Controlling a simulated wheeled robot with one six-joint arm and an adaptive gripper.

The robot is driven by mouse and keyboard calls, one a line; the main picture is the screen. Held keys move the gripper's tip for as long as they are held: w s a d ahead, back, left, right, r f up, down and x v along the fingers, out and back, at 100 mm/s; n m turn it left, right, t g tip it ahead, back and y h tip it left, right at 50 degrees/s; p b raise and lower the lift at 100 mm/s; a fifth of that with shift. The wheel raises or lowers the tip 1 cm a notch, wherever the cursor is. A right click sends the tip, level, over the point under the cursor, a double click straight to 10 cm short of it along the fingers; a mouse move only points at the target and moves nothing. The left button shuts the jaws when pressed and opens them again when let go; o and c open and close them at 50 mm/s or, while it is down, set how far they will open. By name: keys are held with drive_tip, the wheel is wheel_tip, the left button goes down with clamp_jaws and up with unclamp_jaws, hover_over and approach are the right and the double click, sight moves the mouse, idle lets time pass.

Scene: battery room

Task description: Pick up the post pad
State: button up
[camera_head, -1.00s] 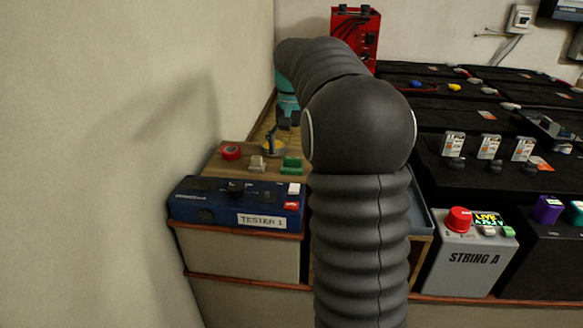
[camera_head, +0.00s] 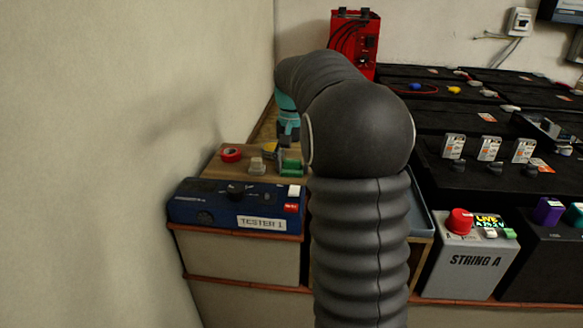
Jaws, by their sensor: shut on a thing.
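A small yellow piece (camera_head: 269,147), which looks like the post pad, is at the back of the wooden board, at the lower left of my gripper. My gripper (camera_head: 284,141) is small and dark, below the teal wrist, and mostly hidden behind my arm. It is shut on the yellow piece as far as I can see. The fingertips and the exact contact are too small to make out, and I cannot tell whether the piece is off the board.
On the wooden board (camera_head: 238,160) are a red roll (camera_head: 231,155), a beige block (camera_head: 257,166) and a green block (camera_head: 291,167). The blue tester (camera_head: 228,205) stands in front. A wall is close on the left. Black batteries (camera_head: 465,150) and a red unit (camera_head: 364,45) stand beyond.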

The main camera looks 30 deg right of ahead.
sight(292, 159)
drive_tip(key=shift+r, duration=0.1)
drive_tip(key=shift+r, duration=0.65)
wheel_tip(292, 159, up, 3)
drive_tip(key=shift+r+p, duration=0.1)
drive_tip(key=shift+p, duration=0.25)
drive_tip(key=s+d+r+p, duration=0.1)
drive_tip(key=d+r, duration=0.5)
drive_tip(key=d, duration=0.5)
drive_tip(key=shift+s+d+r, duration=0.15)
drive_tip(key=shift+s+d, duration=0.1)
drive_tip(key=shift+s, duration=0.1)
drive_tip(key=shift+o, duration=1.2)
drive_tip(key=c, duration=0.3)
